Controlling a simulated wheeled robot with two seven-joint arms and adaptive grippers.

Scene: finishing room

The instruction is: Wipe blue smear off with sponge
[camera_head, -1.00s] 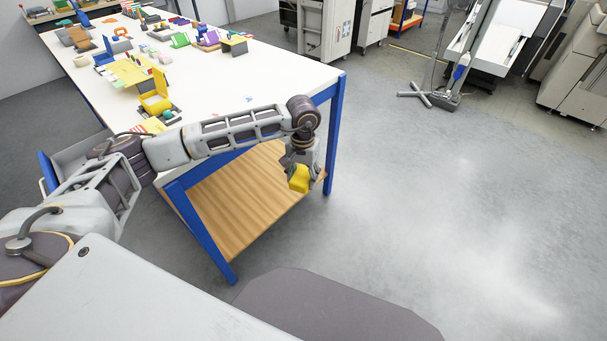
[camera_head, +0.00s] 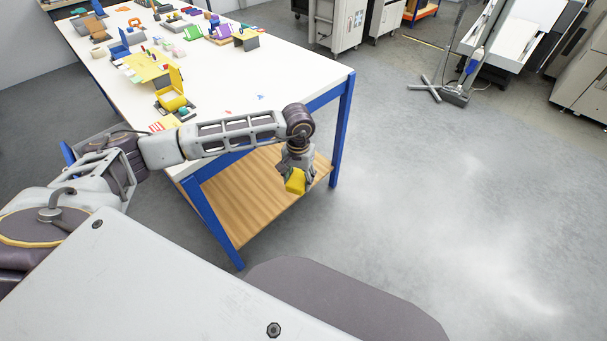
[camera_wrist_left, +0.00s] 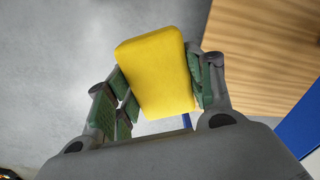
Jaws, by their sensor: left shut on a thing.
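The yellow sponge (camera_head: 296,181) is held in my left gripper (camera_head: 294,174), which points down beside the near right end of the white table. In the left wrist view the sponge (camera_wrist_left: 158,72) sits between the two green-padded fingers of the gripper (camera_wrist_left: 160,90), above the grey floor. Small blue and red marks (camera_head: 261,97) lie on the bare table top near its right end; I cannot tell whether the blue one is the smear. My right gripper is not in view.
The white table (camera_head: 290,80) has a blue frame and a wooden lower shelf (camera_head: 250,190). Several folders, boxes and papers crowd its far part, with a yellow box (camera_head: 172,100) nearest. A floor stand (camera_head: 455,95) and grey machines stand behind. The floor to the right is clear.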

